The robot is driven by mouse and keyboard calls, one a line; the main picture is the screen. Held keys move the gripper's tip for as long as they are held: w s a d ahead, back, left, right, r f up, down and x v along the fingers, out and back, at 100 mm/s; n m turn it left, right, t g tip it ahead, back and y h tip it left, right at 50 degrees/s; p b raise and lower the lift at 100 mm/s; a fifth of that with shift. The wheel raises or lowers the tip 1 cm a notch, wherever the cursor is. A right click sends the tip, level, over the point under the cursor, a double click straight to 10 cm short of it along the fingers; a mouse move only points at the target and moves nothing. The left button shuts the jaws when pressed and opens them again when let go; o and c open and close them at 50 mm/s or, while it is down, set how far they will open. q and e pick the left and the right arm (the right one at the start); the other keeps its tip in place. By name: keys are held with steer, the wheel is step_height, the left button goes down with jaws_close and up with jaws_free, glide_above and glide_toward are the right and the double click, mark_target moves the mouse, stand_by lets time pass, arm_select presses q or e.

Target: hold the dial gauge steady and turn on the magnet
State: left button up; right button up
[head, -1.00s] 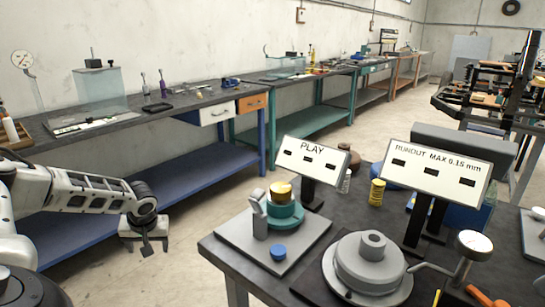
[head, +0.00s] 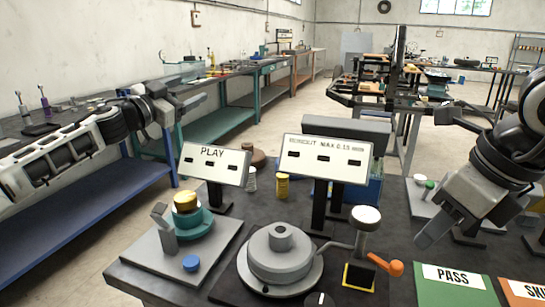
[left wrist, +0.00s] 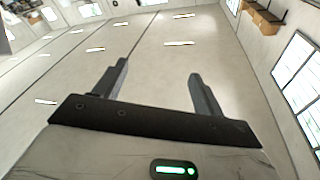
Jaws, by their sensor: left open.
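The dial gauge (head: 366,217) has a white round face and stands on a grey post at the right of the grey round hub (head: 281,258). A thin arm runs from the post toward the hub. Its magnet base (head: 358,278) shows a yellow and black edge, with an orange lever (head: 386,265) at the post's right. My left gripper (head: 197,94) is raised at the left, far from the gauge; in the left wrist view it is open and empty (left wrist: 158,70). My right gripper (head: 430,238) points down to the right of the gauge, apart from it; its finger gap is unclear.
A PLAY sign (head: 213,165) and a RUNOUT sign (head: 325,160) stand behind the fixtures. A plate with a teal and gold part (head: 187,221) is at the table's left. A green PASS pad (head: 455,286) lies at the right front. A yellow cylinder (head: 282,187) stands behind the hub.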

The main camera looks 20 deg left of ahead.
mark_target(355, 210)
arm_select(q)
steer(key=s+d+r+m+g+h, duration=0.1)
steer(key=d+r+m+g+h, duration=0.25)
steer(key=d+m, duration=0.3)
steer(key=s+d+r+m+g+h, duration=0.1)
steer(key=d+r+m+g+h, duration=0.25)
steer(key=d+m+h, duration=0.35)
steer(key=s+d+f+n+g+y, duration=0.1)
steer(key=s+d+f+g, duration=0.4)
steer(key=d+f+g, duration=0.2)
steer(key=s+d+f+g+y, duration=0.1)
steer(key=s+d+f+g, duration=0.45)
steer(key=f+g, duration=0.2)
steer(key=x, duration=1.6)
steer(key=shift+w+d+r, duration=0.2)
steer(key=shift+w+d, duration=0.1)
steer(key=shift+w, duration=0.1)
steer(key=shift+h, duration=0.25)
